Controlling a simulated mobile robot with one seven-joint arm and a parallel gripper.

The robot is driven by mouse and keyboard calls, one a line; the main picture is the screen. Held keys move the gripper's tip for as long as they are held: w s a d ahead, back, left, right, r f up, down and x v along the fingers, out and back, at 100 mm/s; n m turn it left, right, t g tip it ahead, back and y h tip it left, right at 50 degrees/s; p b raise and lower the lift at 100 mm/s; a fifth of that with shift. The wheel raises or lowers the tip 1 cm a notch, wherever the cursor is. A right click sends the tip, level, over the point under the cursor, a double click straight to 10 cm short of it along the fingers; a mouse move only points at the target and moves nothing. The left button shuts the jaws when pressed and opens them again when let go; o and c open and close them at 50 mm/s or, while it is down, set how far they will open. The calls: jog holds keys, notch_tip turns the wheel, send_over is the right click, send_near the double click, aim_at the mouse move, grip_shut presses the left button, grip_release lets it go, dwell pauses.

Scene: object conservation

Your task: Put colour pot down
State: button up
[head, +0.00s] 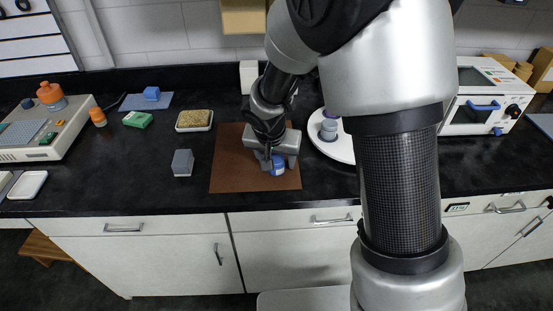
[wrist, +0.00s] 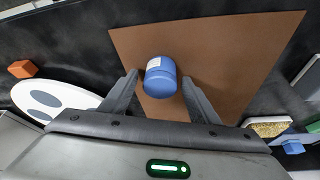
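The colour pot (head: 278,167) is a small blue cylinder with a pale label. It is over the brown mat (head: 232,170), near the mat's front right part. In the wrist view the pot (wrist: 160,78) lies between the two fingers of my gripper (wrist: 160,77). Brown mat shows in a narrow gap on each side of the pot, so the fingers look open and apart from it. In the head view my gripper (head: 272,155) is low over the mat and hides part of the pot. The pot's contact with the mat is hard to see.
A round white tray (head: 340,150) with grey-blue pots stands right of the mat. A grey block (head: 182,163) and a dish with a tan sponge (head: 194,119) are to the left. The mat's left part is clear.

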jog(key=shift+r+p, duration=0.35)
jog(key=shift+p, duration=0.05)
jog(key=v, duration=1.1)
jog(key=s+d+r+n, duration=0.1)
jog(key=s+d+r, duration=0.2)
jog(key=s, duration=0.3)
jog(key=s+d+r+n, duration=0.1)
jog(key=s+d+r, duration=0.3)
jog(key=s, duration=0.3)
jog(key=s+d+r+n+t+y, duration=0.1)
jog(key=s+d+r, duration=0.3)
jog(key=s+r, duration=0.2)
jog(key=shift+s+d+p, duration=0.25)
jog(key=shift+s+p, duration=0.15)
jog(key=shift+p, duration=0.05)
